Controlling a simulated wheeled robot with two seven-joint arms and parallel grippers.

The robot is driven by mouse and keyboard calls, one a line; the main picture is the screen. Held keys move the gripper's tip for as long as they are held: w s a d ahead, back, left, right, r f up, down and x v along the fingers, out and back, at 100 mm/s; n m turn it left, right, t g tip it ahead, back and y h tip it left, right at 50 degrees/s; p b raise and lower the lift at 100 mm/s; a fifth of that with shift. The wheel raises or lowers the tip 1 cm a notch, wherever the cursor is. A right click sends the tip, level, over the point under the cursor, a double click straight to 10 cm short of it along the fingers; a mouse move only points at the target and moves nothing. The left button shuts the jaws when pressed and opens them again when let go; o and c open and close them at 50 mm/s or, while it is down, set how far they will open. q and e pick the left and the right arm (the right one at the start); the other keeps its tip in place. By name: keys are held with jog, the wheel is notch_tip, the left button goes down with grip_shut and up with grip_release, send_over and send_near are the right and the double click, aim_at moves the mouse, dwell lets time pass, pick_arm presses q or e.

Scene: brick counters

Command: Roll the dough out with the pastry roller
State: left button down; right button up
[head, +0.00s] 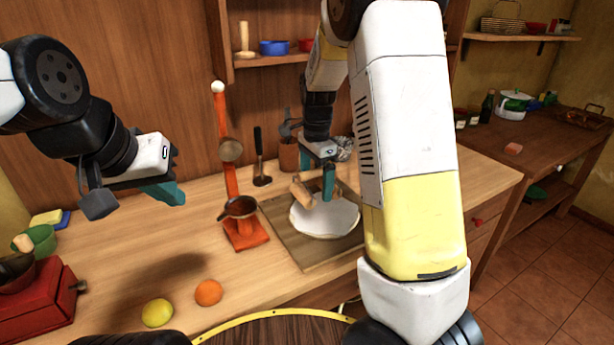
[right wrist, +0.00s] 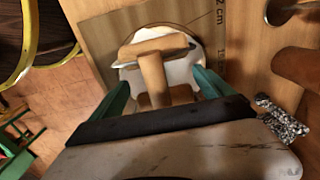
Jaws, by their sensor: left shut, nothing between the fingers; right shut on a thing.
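The dough (head: 326,221) is a flat, pale, roughly round sheet on a wooden board (head: 285,238); it also shows in the right wrist view (right wrist: 180,70). The wooden pastry roller (head: 302,193) is over the dough's far left part, and its shaft and cross rollers show in the right wrist view (right wrist: 153,75). I cannot tell whether it touches the dough. My right gripper (head: 329,182), with teal fingers, is shut on the roller. My left gripper (head: 176,195) is shut and empty, raised above the counter at the left. My right arm hides part of the board.
An orange stand (head: 246,235) with a small pan is left of the board. An orange fruit (head: 208,292) and a lemon (head: 157,312) lie near the front edge. A red grinder (head: 38,305) stands at far left. A utensil pot (head: 288,154) is behind the board.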

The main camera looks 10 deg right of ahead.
dwell(0.3)
jog(key=shift+f, duration=3.1)
jog(key=shift+f, duration=0.3)
jog(key=shift+d, duration=0.15)
jog(key=shift+w+d+r, duration=0.1)
jog(key=shift+w+d, duration=0.15)
jog(key=shift+d, duration=0.4)
jog(key=shift+w+d, duration=0.25)
jog(key=shift+d, duration=0.4)
jog(key=shift+w+d+f, duration=0.1)
jog(key=shift+w+d, duration=0.15)
jog(key=shift+d, duration=0.45)
jog(key=shift+w+d+f, duration=0.1)
jog(key=shift+w+d, duration=0.15)
jog(key=shift+d, duration=0.4)
jog(key=shift+s+a+r, duration=0.1)
jog(key=shift+s+a, duration=0.25)
jog(key=shift+a, duration=0.6)
jog(key=shift+s+a+r, duration=0.1)
jog(key=shift+s+a, duration=0.25)
jog(key=shift+a, duration=0.55)
jog(key=shift+s+a, duration=0.35)
jog(key=shift+a, duration=0.6)
jog(key=shift+w+d+f, duration=0.15)
jog(key=shift+w+d, duration=0.15)
jog(key=shift+d, duration=0.45)
jog(key=shift+w+d+f, duration=0.1)
jog(key=shift+w+d, duration=0.15)
jog(key=shift+d, duration=0.5)
